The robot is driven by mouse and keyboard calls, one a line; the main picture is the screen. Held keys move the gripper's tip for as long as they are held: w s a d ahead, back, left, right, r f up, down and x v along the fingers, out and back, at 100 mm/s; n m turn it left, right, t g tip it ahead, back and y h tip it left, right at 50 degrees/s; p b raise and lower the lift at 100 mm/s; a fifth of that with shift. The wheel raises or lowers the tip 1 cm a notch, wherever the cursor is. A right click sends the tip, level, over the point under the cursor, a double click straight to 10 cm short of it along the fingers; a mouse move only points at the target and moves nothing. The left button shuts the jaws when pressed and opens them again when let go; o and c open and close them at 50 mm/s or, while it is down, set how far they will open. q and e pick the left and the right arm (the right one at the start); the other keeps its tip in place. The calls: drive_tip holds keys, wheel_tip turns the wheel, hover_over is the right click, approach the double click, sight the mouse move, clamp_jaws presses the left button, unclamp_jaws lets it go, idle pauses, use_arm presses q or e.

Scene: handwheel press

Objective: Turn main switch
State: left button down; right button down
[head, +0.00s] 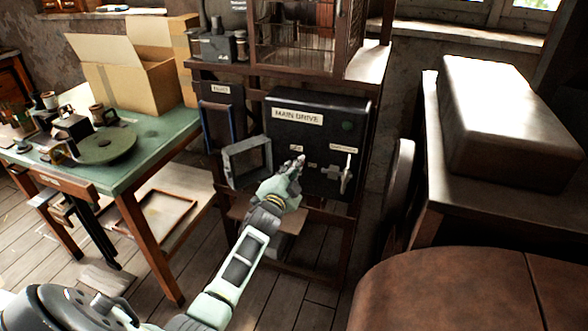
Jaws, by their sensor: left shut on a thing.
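The black control box (318,128) labelled MAIN DRIVE is mounted on a dark rack in the middle of the head view. My left gripper (295,168) is at the lower left of its front face, shut on what appears to be the main switch, which the fingers mostly hide. I cannot tell how far the switch is turned. A pale metal lever (346,174) stands upright on the right of the same face, apart from the gripper. My right gripper is not in view.
A grey square frame (247,162) sits close left of the gripper. A green-topped workbench (150,140) with tools and an open cardboard box (122,72) is at left.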

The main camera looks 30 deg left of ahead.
use_arm(q)
drive_tip(key=shift+d+f+m+b, duration=0.15)
drive_tip(key=shift+m+b, duration=0.2)
drive_tip(key=shift+m, duration=0.85)
drive_tip(key=shift+a+f+m+b, duration=0.1)
drive_tip(key=shift+m+b, duration=0.2)
drive_tip(key=shift+m, duration=0.9)
drive_tip(key=shift+d+f+m+b, duration=0.15)
drive_tip(key=shift+m+b, duration=0.2)
drive_tip(key=shift+m, duration=0.85)
drive_tip(key=shift+a, duration=0.1)
drive_tip(key=c, duration=1.8)
unclamp_jaws()
